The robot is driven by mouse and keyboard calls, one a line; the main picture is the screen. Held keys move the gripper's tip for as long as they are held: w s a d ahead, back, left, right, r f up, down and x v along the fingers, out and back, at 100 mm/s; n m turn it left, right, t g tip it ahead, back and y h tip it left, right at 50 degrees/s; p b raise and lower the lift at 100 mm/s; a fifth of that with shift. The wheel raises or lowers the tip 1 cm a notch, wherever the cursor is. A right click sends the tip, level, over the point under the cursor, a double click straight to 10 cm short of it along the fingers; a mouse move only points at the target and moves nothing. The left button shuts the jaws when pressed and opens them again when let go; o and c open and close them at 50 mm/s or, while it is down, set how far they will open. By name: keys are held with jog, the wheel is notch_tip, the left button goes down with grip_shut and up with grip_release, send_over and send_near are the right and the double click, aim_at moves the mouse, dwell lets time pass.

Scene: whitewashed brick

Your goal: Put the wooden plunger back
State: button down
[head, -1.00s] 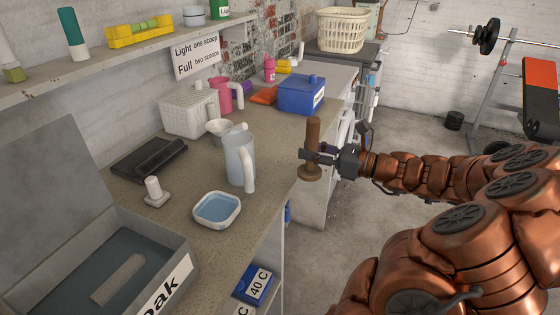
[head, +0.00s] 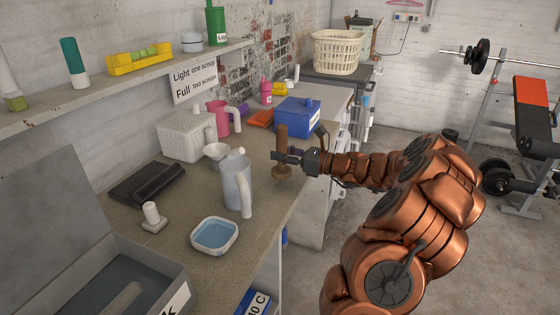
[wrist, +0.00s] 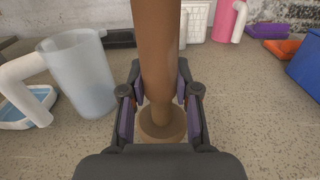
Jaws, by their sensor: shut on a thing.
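The wooden plunger (head: 282,147) is a brown upright handle with a round, wider foot. My gripper (head: 284,156) is shut on its shaft, near the counter's front edge. In the wrist view the plunger (wrist: 160,60) stands between the two fingers, and its round foot shows below them over the counter. I cannot tell whether the foot touches the counter. A translucent jug (head: 237,184) with a white handle stands to the left of the plunger; it also shows at the left of the wrist view (wrist: 82,75).
The counter (head: 190,262) holds a blue-filled dish (head: 214,235), a white funnel-like cup (head: 215,152), a pink jug (head: 218,116), a white basket (head: 182,138) and a blue box (head: 298,118). A grey open box (head: 175,280) is at front left. A shelf (head: 90,92) runs above.

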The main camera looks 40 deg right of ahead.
aim_at(280, 163)
jog(key=shift+w+d+f, duration=0.1)
jog(key=shift+w+f, duration=0.1)
jog(key=shift+w, duration=0.5)
jog(key=shift+s+f, duration=0.1)
jog(key=shift+f, duration=1.5)
jog(key=shift+f, duration=0.15)
jog(key=c, duration=0.8)
grip_release()
jog(key=shift+c, duration=0.2)
jog(key=v, duration=1.2)
jog(key=shift+b, duration=0.3)
